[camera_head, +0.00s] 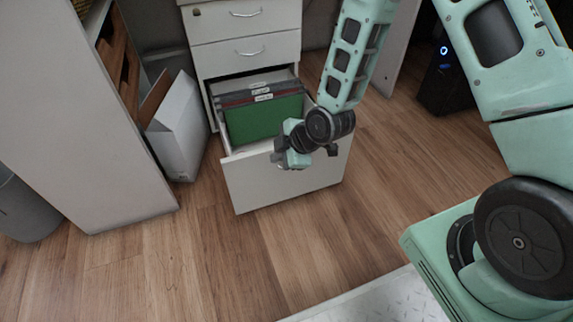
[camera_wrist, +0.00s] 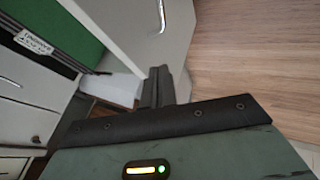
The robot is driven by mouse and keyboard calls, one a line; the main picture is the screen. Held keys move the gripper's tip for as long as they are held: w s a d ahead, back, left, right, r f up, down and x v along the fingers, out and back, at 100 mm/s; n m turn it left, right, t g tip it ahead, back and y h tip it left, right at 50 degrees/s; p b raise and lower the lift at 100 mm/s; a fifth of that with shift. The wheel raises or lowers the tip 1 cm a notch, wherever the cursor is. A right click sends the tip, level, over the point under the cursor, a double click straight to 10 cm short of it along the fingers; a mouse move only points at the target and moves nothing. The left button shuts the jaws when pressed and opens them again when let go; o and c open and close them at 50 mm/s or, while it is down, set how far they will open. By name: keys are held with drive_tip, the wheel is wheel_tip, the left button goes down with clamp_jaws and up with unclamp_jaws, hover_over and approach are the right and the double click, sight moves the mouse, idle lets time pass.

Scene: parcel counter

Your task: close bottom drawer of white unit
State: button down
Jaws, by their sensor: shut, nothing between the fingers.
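The white unit (camera_head: 228,28) stands at the back, its two upper drawers shut. Its bottom drawer (camera_head: 255,188) is pulled well out, with green hanging files (camera_head: 265,120) inside. My gripper (camera_head: 284,159) is at the top of the drawer's front panel and covers part of it. Its fingers are together and hold nothing. In the wrist view the dark fingers (camera_wrist: 163,82) point toward the drawer front (camera_wrist: 125,25), whose handle (camera_wrist: 161,14) shows above them. I cannot tell whether they touch the panel.
A white box file (camera_head: 180,130) stands on the floor just left of the drawer. A pale cabinet side (camera_head: 75,120) and a grey bin (camera_head: 25,208) are further left. A black case (camera_head: 450,80) with a blue light is at the back right. The wooden floor before the drawer is clear.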

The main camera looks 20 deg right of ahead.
drive_tip(key=shift+w, duration=0.75)
drive_tip(key=shift+w, duration=0.1)
